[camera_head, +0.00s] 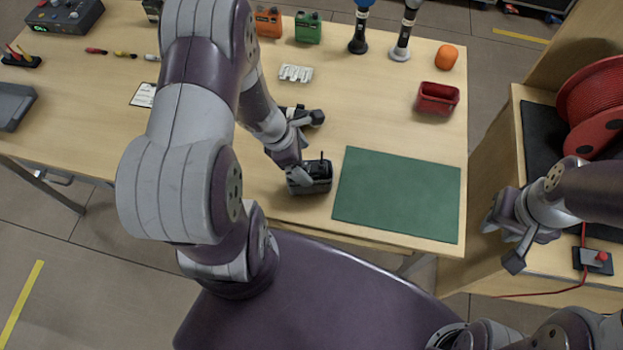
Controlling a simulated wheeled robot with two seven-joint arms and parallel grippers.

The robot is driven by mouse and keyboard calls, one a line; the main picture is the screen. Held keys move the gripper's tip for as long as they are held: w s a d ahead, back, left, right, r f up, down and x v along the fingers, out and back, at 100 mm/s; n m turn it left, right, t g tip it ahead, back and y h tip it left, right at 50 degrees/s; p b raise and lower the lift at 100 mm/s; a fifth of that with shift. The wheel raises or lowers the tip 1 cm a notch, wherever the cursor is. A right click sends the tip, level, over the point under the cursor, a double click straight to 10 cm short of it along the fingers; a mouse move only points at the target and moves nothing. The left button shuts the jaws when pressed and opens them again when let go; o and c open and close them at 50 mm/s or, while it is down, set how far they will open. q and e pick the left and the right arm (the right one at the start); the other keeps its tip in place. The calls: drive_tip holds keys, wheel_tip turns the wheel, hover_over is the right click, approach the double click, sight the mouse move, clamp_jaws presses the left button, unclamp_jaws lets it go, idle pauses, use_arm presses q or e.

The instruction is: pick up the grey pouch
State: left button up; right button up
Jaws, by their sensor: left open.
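A small dark grey boxy thing (318,172), with a short dark stub on top, sits near the table's front edge. It seems to be the grey pouch, though its shape is partly hidden. My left gripper (311,148) is open, with its fingers spread. One finger is in front of the dark grey thing and overlaps it in the picture; the other is over the table behind it. I cannot tell whether the near finger touches it. My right gripper (501,244) looks open and empty, beyond the table's right edge.
A green mat (398,194) lies just right of the dark grey thing. A red bin (437,98), an orange lump (446,57) and a white slotted piece (296,73) stand farther back.

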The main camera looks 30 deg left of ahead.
sight(310, 172)
use_arm(q)
drive_tip(key=x, duration=0.4)
drive_tip(key=shift+s+d+f, duration=0.15)
drive_tip(key=shift+s+f, duration=0.15)
drive_tip(key=shift+w+f, duration=0.1)
drive_tip(key=shift+f, duration=0.2)
drive_tip(key=shift+d, duration=0.2)
drive_tip(key=shift+a+f+b, duration=0.1)
drive_tip(key=shift+f+b, duration=0.1)
drive_tip(key=shift+b, duration=0.3)
drive_tip(key=c, duration=1.1)
